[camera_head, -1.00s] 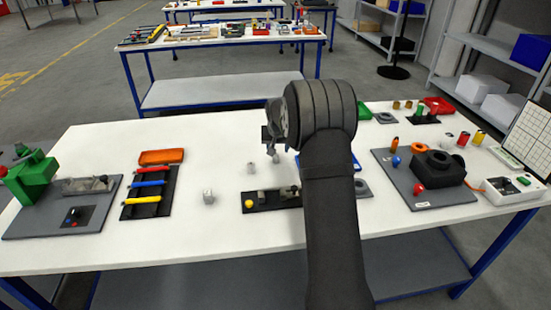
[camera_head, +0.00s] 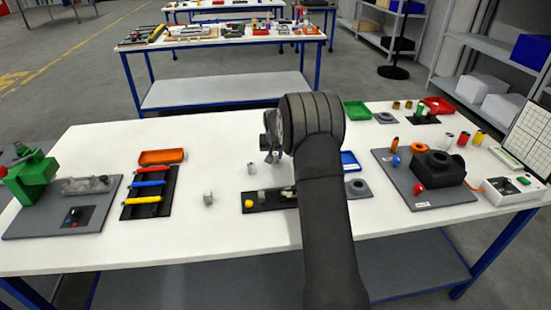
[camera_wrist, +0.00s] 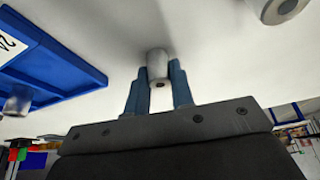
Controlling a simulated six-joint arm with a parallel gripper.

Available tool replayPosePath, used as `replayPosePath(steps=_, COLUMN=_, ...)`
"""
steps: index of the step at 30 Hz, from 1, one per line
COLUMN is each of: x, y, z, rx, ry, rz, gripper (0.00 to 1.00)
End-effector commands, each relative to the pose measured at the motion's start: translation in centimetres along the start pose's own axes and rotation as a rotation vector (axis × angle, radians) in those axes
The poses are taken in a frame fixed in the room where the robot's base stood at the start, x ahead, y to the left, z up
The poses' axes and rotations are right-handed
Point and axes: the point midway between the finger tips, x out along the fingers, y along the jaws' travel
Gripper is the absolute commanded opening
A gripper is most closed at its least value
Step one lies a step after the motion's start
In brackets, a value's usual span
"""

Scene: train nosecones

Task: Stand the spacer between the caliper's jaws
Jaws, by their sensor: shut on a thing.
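My gripper (camera_wrist: 159,88) is shut on a small pale grey cylinder with a hole in its end, which I take for the spacer (camera_wrist: 158,64). In the head view my gripper (camera_head: 272,153) is over the middle of the table, and the spacer in it is too small to make out. A black base with a yellow knob and grey blocks, seemingly the caliper (camera_head: 262,207), lies nearer the front. My arm hides its right end, so I cannot see the jaws clearly.
A loose pale cylinder (camera_head: 251,168) and a grey block (camera_head: 208,198) stand left of my arm. A blue tray (camera_head: 349,154) lies right of it and also shows in the wrist view (camera_wrist: 75,72). A rack (camera_head: 150,205) of coloured bars stands left; bare table surrounds the block.

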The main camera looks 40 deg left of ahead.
Motion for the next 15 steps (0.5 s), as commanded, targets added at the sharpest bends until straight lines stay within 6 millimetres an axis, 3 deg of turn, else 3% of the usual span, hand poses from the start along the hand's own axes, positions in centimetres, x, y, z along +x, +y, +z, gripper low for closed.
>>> replayPosePath(steps=8, x=-0.3, y=0.0, z=-0.1, rx=0.000, ry=0.001, rz=0.000, gripper=0.00)
replayPosePath(steps=15, x=-2.6, y=0.0, z=-1.1, rx=0.000, ry=0.003, rz=0.000, gripper=0.00)
